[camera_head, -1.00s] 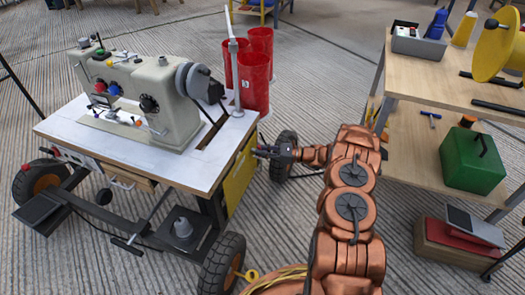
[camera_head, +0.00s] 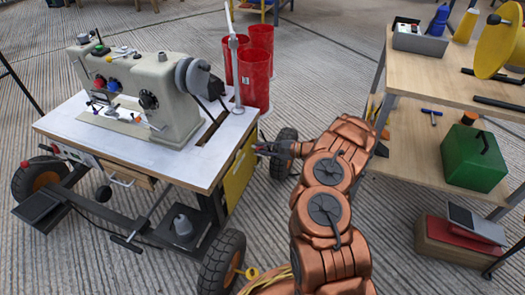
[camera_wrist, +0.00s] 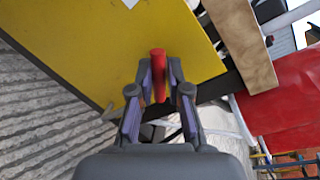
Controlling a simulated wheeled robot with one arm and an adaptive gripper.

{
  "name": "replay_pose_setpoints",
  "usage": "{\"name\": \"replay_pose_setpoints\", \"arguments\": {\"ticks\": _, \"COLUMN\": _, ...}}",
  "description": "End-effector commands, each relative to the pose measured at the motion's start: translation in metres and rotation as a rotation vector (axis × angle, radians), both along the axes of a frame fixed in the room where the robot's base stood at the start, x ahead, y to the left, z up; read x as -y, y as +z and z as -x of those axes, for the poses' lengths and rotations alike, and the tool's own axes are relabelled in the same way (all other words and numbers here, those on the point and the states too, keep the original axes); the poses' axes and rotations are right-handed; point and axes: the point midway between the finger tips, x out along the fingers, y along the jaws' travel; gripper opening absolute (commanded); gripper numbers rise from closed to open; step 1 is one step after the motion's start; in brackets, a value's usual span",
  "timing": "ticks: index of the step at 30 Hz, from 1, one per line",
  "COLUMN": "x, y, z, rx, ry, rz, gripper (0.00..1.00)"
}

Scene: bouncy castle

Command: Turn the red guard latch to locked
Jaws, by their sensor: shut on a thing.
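The red guard latch (camera_wrist: 158,66) shows in the wrist view as a red bar in front of the yellow guard panel (camera_wrist: 90,45). My gripper (camera_wrist: 159,80) has its two fingers on either side of the latch and is shut on it. In the head view the yellow panel (camera_head: 240,174) hangs at the right end of the sewing table. My gripper (camera_head: 262,147) is at that panel's edge there. The latch itself is hidden or too small to tell in the head view.
A sewing machine (camera_head: 150,92) stands on the wheeled white-topped table (camera_head: 60,124). Red bins (camera_head: 254,78) stand behind it. A wooden shelf unit (camera_head: 440,72) with a green box (camera_head: 474,160) is at the right. Ribbed floor lies between.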

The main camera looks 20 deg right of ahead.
Motion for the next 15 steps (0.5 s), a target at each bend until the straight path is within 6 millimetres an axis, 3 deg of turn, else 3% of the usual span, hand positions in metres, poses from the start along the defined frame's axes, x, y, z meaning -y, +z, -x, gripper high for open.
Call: {"name": "replay_pose_setpoints", "arguments": {"ticks": 15, "x": -0.0041, "y": -0.0055, "z": 0.0017, "rx": 0.323, "ry": 0.003, "rz": 0.319, "gripper": 0.0}}
